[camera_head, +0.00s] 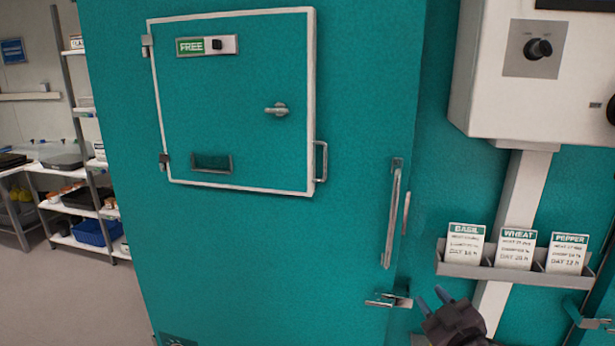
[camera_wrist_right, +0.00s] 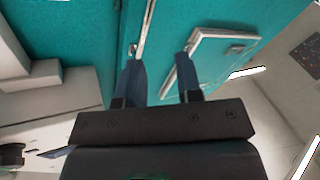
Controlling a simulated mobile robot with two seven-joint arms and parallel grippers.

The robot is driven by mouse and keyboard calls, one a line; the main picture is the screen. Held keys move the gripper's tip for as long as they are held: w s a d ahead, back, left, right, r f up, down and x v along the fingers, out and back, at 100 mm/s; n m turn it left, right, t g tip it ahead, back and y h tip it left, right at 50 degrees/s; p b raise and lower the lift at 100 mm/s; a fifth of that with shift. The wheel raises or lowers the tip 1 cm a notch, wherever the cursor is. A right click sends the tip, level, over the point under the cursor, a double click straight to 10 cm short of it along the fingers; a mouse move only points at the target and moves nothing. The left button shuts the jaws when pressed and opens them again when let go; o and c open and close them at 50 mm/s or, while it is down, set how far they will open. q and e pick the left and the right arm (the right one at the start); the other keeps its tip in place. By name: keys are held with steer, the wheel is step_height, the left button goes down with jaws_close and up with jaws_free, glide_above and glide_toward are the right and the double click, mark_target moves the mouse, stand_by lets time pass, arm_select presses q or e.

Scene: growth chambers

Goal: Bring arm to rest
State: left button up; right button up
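My right gripper (camera_head: 434,301) is at the lower right of the head view, just right of the latch (camera_head: 388,299) on the large teal chamber door (camera_head: 270,250). Its two fingers are apart with nothing between them, and they also show open in the right wrist view (camera_wrist_right: 161,78). I cannot tell whether a finger touches the latch. The chamber's large door looks closed. A small white-framed hatch (camera_head: 240,130) in it is closed and carries a green FREE sign (camera_head: 190,47). My left gripper is not in view.
A tall handle (camera_head: 392,215) stands out from the door above the latch. A card holder (camera_head: 480,270) with basil, wheat and pepper cards is to the right, below a white control box (camera_head: 535,75) with a black knob. Shelves (camera_head: 85,200) stand far left; the floor (camera_head: 60,300) there is clear.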

steer(key=s+d+f+m+g+h, duration=0.1)
steer(key=s+f+m+g+h, duration=0.1)
steer(key=s+f, duration=1)
steer(key=s+d+f+m+g+h, duration=0.2)
steer(key=s+f+m+g, duration=0.2)
steer(key=s+f, duration=0.9)
steer(key=shift+s+d+f+m, duration=0.15)
steer(key=shift+s+f+m, duration=0.1)
steer(key=shift+m, duration=0.25)
